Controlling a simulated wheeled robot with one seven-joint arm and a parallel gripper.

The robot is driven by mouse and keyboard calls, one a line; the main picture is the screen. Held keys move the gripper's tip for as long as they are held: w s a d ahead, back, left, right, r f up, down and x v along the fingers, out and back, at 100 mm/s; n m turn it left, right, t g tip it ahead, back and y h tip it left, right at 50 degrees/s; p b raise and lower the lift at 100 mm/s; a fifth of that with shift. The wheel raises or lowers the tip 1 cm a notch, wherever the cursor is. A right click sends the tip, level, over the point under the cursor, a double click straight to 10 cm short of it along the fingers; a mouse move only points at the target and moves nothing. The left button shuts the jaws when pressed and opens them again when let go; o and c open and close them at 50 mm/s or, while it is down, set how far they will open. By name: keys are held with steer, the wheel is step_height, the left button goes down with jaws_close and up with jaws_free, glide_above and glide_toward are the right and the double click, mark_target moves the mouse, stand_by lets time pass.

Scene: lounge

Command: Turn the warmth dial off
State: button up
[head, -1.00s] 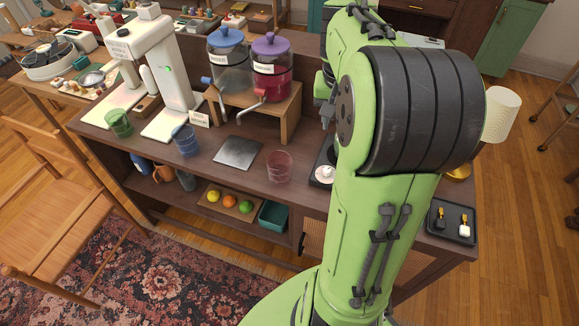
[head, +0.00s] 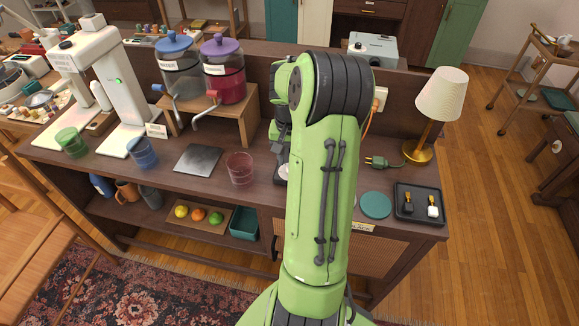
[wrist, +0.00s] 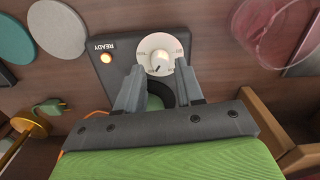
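The warmth dial (wrist: 160,52) is a round white knob with a dark pointer mark, on a dark panel (wrist: 117,48) marked READY with a lit orange lamp (wrist: 106,58). In the head view only a pale edge of the dial (head: 282,172) shows beside my arm. My gripper (wrist: 160,68) is open. Its two grey fingertips are spread at the lower left and lower right of the dial in the wrist view. I cannot tell whether they touch it. A dark ring with a green middle shows between the fingers.
A red translucent cup (head: 240,170) stands left of the dial. A lamp (head: 441,95), a green plug (head: 378,162), a teal disc (head: 376,205) and a black tray (head: 418,203) are to the right. Two drink dispensers stand on a wooden riser (head: 213,118) at the back.

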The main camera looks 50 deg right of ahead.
step_height(320, 180, down, 3)
steer(key=shift+r, duration=0.2)
jaws_close()
